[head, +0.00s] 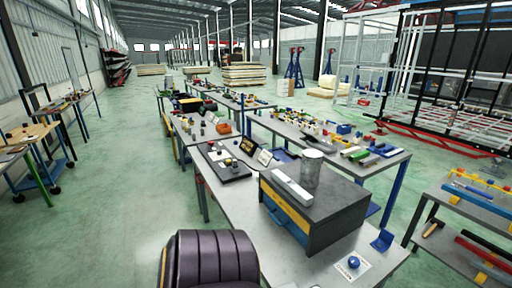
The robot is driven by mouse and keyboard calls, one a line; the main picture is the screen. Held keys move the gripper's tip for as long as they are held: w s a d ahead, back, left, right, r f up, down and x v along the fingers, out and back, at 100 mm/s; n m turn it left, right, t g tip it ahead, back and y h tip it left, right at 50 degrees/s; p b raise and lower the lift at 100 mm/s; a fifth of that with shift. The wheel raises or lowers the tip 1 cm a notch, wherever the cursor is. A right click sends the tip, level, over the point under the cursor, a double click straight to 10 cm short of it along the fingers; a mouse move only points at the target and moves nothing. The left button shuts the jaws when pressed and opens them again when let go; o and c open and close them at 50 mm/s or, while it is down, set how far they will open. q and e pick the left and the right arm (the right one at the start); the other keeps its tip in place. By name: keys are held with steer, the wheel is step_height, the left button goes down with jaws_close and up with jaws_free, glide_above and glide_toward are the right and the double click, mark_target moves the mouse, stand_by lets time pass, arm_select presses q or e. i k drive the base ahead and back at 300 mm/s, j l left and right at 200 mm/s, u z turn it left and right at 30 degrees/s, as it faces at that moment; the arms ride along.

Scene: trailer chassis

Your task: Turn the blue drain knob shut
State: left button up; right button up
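A small round blue knob (353,262) sits on a white marked plate (343,271) near the front right corner of the nearest grey table (234,199). The knob's turn position is too small to tell. Neither my left nor my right gripper shows in the head view.
A blue bracket (383,241) lies right of the knob. A dark padded chair (212,258) stands in front.

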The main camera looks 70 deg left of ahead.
mark_target(354, 261)
steer(key=u, duration=2.45)
steer(key=i+j+z, duration=0.1)
steer(key=i+j, duration=0.3)
steer(key=j, duration=0.2)
steer(key=i+j+z, duration=0.15)
steer(key=i+j, duration=0.2)
steer(key=j, duration=0.3)
steer(key=i+j+z, duration=0.25)
steer(key=j, duration=0.4)
steer(key=i+j, duration=0.2)
steer(key=j, duration=0.15)
steer(key=i+z, duration=0.05)
